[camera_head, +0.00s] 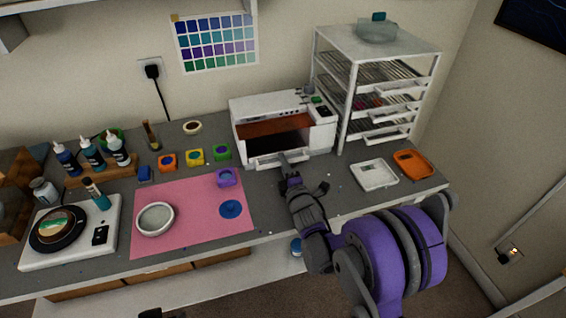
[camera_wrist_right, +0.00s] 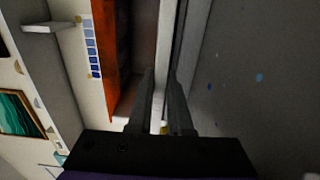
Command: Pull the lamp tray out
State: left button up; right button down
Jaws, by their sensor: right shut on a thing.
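The white lamp box (camera_head: 245,118) stands against the wall with its front opening dark and orange-brown inside. Its lamp tray (camera_head: 264,163) shows as a white front low at the opening, sticking out a little over the table. My right gripper (camera_head: 286,163) reaches it from the front. In the right wrist view the fingers (camera_wrist_right: 163,105) are shut on the tray's white front piece, which runs between them. The exact hold is partly hidden by the fingers.
A white drying rack (camera_head: 348,95) stands right of the lamp box. White (camera_head: 374,174) and orange (camera_head: 413,163) shallow trays lie on the right. A pink mat (camera_head: 185,238) with a white bowl (camera_head: 155,219) lies on the left. Small colour pots, including a purple one (camera_head: 228,177), are nearby.

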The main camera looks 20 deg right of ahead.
jog(key=s, duration=0.4)
jog(key=s+b, duration=0.1)
jog(key=s, duration=0.3)
jog(key=s+b, duration=0.1)
jog(key=s, duration=0.4)
jog(key=shift+d, duration=0.25)
jog(key=c, duration=0.8)
grip_release()
jog(key=shift+c, duration=0.2)
jog(key=s+b, duration=0.1)
jog(key=s, duration=0.9)
jog(key=shift+s+d, duration=0.15)
jog(key=shift+s, duration=0.25)
